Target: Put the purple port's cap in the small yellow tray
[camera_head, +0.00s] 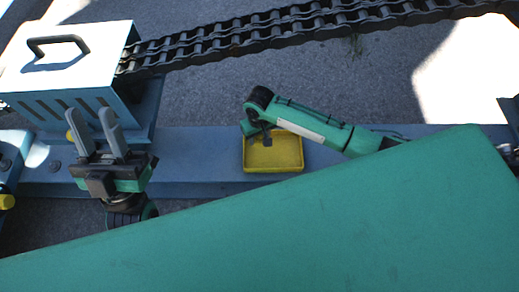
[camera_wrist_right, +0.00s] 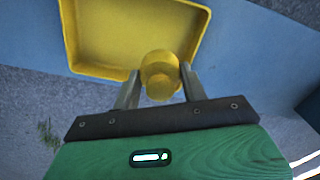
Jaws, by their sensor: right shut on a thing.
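The small yellow tray (camera_head: 247,163) sits on the blue beam in the middle of the head view; it also fills the upper part of the right wrist view (camera_wrist_right: 80,70). My right gripper (camera_head: 266,138) is over the tray, and in the wrist view (camera_wrist_right: 160,85) its fingers are shut on a round yellow cap (camera_wrist_right: 159,72). The cap appears over or near the tray's near edge; its height cannot be told. My left gripper (camera_head: 92,122) is open and empty in front of the blue box. No purple port is visible.
A blue box with a black handle (camera_head: 58,45) stands at upper left. A heavy dark chain (camera_head: 270,32) runs across the back. The beam (camera_head: 200,150) left of the tray is clear.

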